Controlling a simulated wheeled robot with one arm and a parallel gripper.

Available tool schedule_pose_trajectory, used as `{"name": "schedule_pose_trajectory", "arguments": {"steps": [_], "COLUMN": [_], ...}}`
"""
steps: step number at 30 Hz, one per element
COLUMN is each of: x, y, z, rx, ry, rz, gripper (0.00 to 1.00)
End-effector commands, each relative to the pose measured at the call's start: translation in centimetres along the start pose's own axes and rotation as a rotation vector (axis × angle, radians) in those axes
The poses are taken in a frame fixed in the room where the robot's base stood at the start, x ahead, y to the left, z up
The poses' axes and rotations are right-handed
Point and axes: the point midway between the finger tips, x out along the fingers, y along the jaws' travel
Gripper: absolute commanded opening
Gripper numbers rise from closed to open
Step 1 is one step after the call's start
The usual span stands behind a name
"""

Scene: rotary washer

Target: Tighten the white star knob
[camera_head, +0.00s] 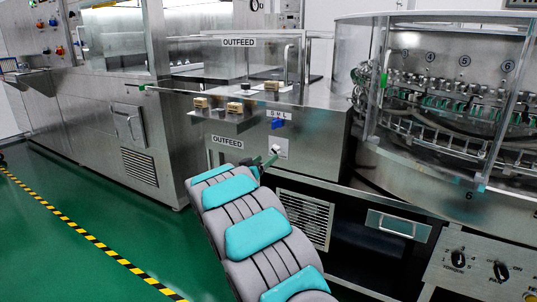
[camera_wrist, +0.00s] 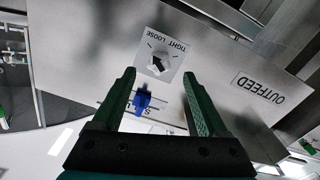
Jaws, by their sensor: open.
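In the head view the small white knob (camera_head: 276,149) sits on a pale plate on the front face of the outfeed cabinet. In the wrist view the plate (camera_wrist: 176,54) reads TIGHT and LOOSE, with a dark arrow beside the knob (camera_wrist: 158,67); the star shape is too small to make out. My gripper (camera_wrist: 159,73) is open and empty, its two dark green fingers on either side of the knob in the picture. In the head view my gripper (camera_head: 268,163) is just below and left of the plate. I cannot tell how far the fingertips are from the knob.
A blue knob (camera_head: 278,124) is on the panel above the plate and shows between my fingers in the wrist view (camera_wrist: 142,101). The glass-walled rotary washer (camera_head: 440,100) stands to the right. Green floor is open at left.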

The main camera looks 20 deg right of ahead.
Motion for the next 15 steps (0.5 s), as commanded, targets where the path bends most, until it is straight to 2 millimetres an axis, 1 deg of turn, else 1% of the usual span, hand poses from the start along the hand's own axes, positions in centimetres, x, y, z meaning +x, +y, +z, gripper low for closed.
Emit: {"name": "schedule_pose_trajectory", "arguments": {"steps": [3,9,15], "x": [1.9,4.9,6.4], "y": [0.3,0.1,0.1], "z": [0.0,0.2,-0.1], "rx": [0.0,0.0,0.002], "ry": [0.0,-0.003,0.001], "rz": [0.004,-0.001,-0.002], "gripper": [0.76,0.76,0.76]}}
